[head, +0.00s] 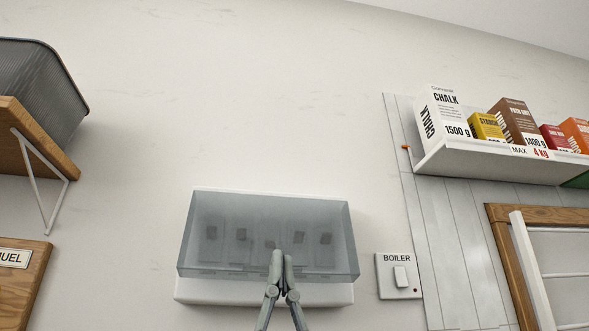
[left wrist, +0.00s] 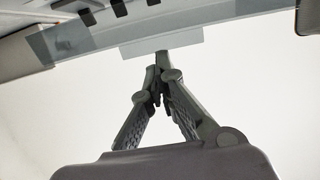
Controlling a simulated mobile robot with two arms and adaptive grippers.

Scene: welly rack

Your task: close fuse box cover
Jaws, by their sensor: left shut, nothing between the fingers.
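The fuse box (head: 262,293) is a white box on the wall, low in the middle of the head view. Its grey see-through cover (head: 220,215) lies in front of a row of several dark switches. I cannot tell whether the cover is fully shut. My left gripper (head: 283,255) is shut and empty, its tips pointing up in front of the cover's lower part. In the left wrist view the closed fingertips (left wrist: 163,62) are by the cover's edge strip (left wrist: 80,38); contact is unclear. My right gripper is not in view.
A boiler switch (head: 399,276) is on the wall just right of the fuse box. A shelf (head: 470,163) with several boxes is at upper right, above a wooden frame (head: 503,250). A wooden shelf (head: 35,140) with a dark basket (head: 45,85) is at left. The wall above the fuse box is clear.

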